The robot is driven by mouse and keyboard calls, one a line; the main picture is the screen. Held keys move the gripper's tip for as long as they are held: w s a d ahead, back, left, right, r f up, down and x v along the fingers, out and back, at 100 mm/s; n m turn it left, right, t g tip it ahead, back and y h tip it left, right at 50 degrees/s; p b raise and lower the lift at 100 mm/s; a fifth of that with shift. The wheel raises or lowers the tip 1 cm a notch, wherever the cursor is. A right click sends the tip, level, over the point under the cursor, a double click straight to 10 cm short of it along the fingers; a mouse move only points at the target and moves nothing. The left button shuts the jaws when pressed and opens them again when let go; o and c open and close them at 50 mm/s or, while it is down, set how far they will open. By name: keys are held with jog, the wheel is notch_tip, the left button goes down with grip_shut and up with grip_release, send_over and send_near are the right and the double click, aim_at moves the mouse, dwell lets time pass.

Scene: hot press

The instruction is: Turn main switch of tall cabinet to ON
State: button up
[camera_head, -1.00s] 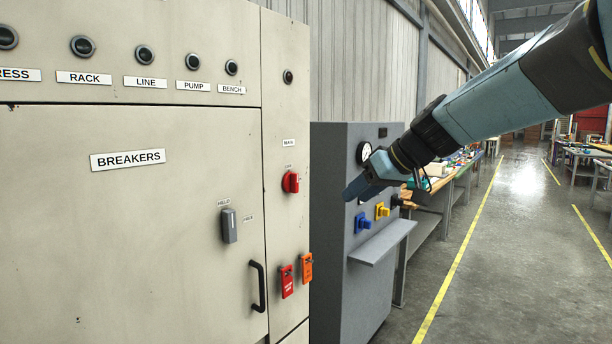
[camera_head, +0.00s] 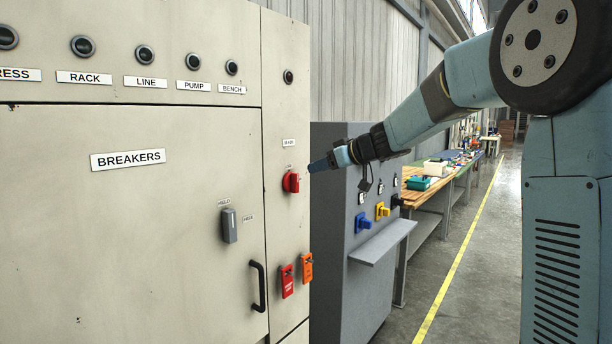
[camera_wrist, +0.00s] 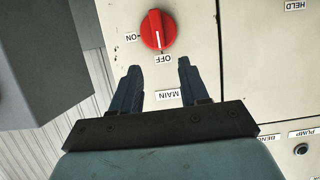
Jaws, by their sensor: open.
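The tall cabinet (camera_head: 283,128) is beige and stands at the left in the head view. Its red rotary main switch (camera_head: 291,181) is on the narrow right-hand panel under the MAIN label. In the wrist view the red knob (camera_wrist: 152,20) has its white pointer mark toward the OFF label (camera_wrist: 164,58); the ON label (camera_wrist: 132,37) is to its left. My gripper (camera_head: 316,166) is just right of the switch in the head view. In the wrist view my gripper (camera_wrist: 158,66) is open and empty, with the knob beyond the fingertips and not between them.
A grey handle switch (camera_head: 229,226), a black door handle (camera_head: 258,286) and red (camera_head: 287,281) and orange (camera_head: 306,268) tags are lower on the cabinet. A grey machine (camera_head: 340,240) with a shelf (camera_head: 385,243) stands to the right. A clear floor aisle lies beyond.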

aim_at(297, 175)
jog(key=x, duration=0.8)
jog(key=shift+w+a+f, duration=0.1)
jog(key=shift+a+f, duration=0.05)
jog(key=shift+f, duration=0.05)
